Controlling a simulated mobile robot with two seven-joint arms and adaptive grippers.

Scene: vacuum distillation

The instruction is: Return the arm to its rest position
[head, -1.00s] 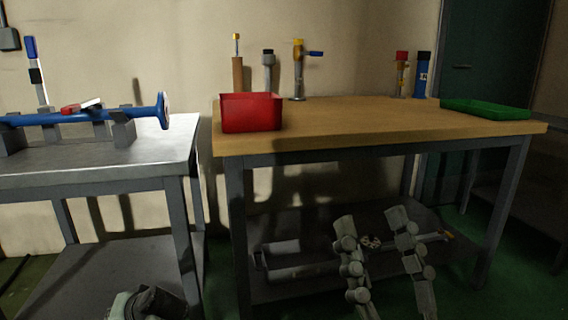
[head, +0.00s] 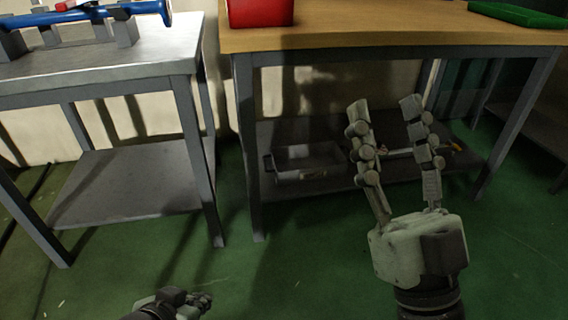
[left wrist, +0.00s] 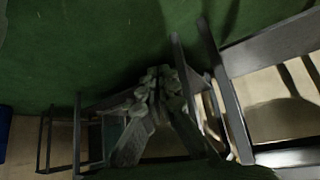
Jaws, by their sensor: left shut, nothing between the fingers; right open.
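My left gripper (head: 206,300) is at the bottom edge of the head view, low over the green floor, partly cut off. It is shut and empty; its fingers also show together in the left wrist view (left wrist: 157,78). My right gripper (head: 384,104) points upward in front of the wooden table, its two fingers spread wide with nothing between them. Both grippers are apart from the tables.
The metal table (head: 120,68) stands at left with a blue tube (head: 75,17) on supports. The wooden table (head: 400,36) holds a red bin (head: 260,11) and a green tray (head: 518,14). A grey tray (head: 305,165) lies on its lower shelf. The floor (head: 290,280) in front is clear.

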